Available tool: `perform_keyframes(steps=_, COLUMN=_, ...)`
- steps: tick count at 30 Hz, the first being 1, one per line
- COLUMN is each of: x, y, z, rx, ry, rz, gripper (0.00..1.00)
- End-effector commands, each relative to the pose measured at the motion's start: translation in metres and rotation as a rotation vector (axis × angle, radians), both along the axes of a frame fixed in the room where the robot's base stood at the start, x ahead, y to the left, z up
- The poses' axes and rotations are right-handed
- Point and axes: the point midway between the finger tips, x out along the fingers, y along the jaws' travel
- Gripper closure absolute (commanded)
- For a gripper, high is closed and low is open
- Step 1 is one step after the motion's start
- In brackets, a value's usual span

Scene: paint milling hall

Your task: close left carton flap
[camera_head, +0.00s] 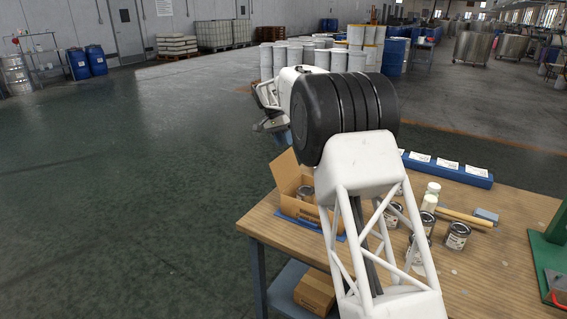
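An open brown carton (296,208) stands near the left end of the wooden workbench, with a metal can (305,192) inside. One flap (284,172) stands up along the carton's far left side. The carton's right part is hidden behind my arm, so the other flaps cannot be made out fully. My gripper (264,112) is up and beyond the carton, clear of the flap in the picture. Its fingers are small and partly covered by my wrist; I cannot tell whether they are open.
The carton rests on a blue mat (340,237). A blue tray (465,176) lines the bench's back edge. Open floor (140,200) lies left of the bench.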

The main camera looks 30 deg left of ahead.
Motion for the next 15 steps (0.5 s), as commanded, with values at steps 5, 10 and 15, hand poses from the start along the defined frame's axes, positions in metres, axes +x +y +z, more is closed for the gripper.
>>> perform_keyframes(steps=5, x=-0.004, y=0.024, z=-0.015, rx=-0.013, ry=-0.005, rz=0.000, gripper=0.71)
perform_keyframes(steps=10, x=-0.005, y=0.029, z=-0.018, rx=-0.017, ry=-0.006, rz=-0.002, gripper=0.71)
perform_keyframes(steps=15, x=-0.005, y=0.029, z=-0.018, rx=-0.017, ry=-0.006, rz=-0.002, gripper=0.71)
